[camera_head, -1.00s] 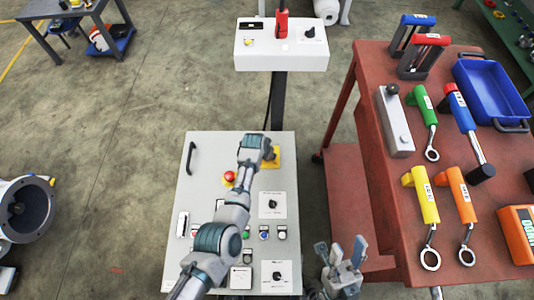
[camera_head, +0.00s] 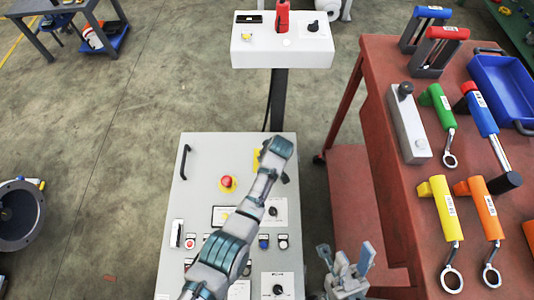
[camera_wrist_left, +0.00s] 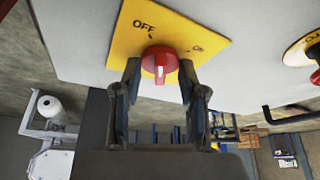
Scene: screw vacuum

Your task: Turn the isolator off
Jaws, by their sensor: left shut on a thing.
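The isolator is a red knob (camera_wrist_left: 158,58) on a yellow plate (camera_wrist_left: 125,45) marked OFF and ON. In the left wrist view the knob's white mark points roughly up and down the picture. My left gripper (camera_wrist_left: 160,75) is shut on the knob, with one finger on each side. In the head view my left wrist covers the knob, and only a left part of the yellow plate (camera_head: 256,158) shows. My right gripper (camera_head: 345,268) is open and empty, to the right of the grey control panel (camera_head: 205,155).
The panel carries a red button (camera_head: 227,181), a black handle (camera_head: 184,162) and several switches. A white box (camera_head: 265,55) stands behind it. A red table (camera_head: 385,165) with tools and a blue tray (camera_head: 507,85) is at right.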

